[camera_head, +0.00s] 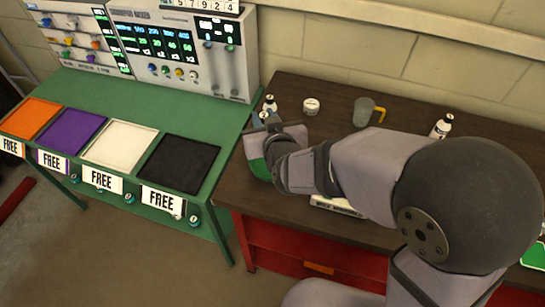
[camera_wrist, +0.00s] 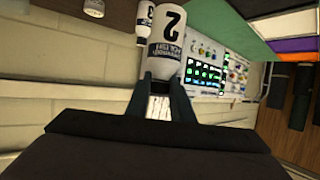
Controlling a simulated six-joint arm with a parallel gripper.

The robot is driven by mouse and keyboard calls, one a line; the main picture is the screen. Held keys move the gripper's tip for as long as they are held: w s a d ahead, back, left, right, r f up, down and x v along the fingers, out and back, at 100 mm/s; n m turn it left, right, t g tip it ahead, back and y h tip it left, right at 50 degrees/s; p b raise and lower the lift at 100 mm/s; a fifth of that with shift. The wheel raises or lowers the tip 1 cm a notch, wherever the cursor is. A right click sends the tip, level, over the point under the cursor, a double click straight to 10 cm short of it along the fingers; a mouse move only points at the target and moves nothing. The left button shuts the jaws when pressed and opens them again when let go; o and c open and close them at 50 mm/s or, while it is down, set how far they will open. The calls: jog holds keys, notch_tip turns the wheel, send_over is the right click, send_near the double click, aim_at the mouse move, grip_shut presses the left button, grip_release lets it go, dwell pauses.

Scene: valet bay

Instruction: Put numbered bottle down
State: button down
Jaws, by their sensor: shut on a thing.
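A white bottle marked with a dark 2 (camera_wrist: 168,45) is between the two fingers of my gripper (camera_wrist: 162,84) in the wrist view; the jaws are shut on it. It appears inverted in that picture. In the head view my gripper (camera_head: 268,124) is at the left end of the dark table, and the held bottle is mostly hidden by it. A second white bottle (camera_wrist: 143,20) shows just left of the held one in the wrist view. A small white bottle (camera_head: 270,103) shows just behind my gripper in the head view.
The dark table (camera_head: 330,100) bears a white jar (camera_head: 311,106), a mug (camera_head: 364,112) with a yellow handle and another bottle (camera_head: 441,126). The green bench (camera_head: 150,105) has orange (camera_head: 31,118), purple (camera_head: 72,130), white (camera_head: 119,146) and black (camera_head: 179,163) pads, each above a FREE sign.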

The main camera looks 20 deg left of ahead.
jog(key=shift+f+p, duration=0.65)
jog(key=shift+f, duration=4.35)
jog(key=shift+f, duration=0.25)
jog(key=c, duration=1.5)
grip_release()
jog(key=shift+c, duration=0.2)
jog(key=shift+r, duration=0.25)
jog(key=shift+s, duration=0.1)
jog(key=p+v, duration=0.1)
jog(key=v, duration=0.5)
jog(key=shift+r+p, duration=0.15)
jog(key=shift+p, duration=0.2)
jog(key=p, duration=0.3)
jog(key=shift+s+d+r, duration=0.15)
jog(key=shift+s+d, duration=0.15)
jog(key=shift+s, duration=0.1)
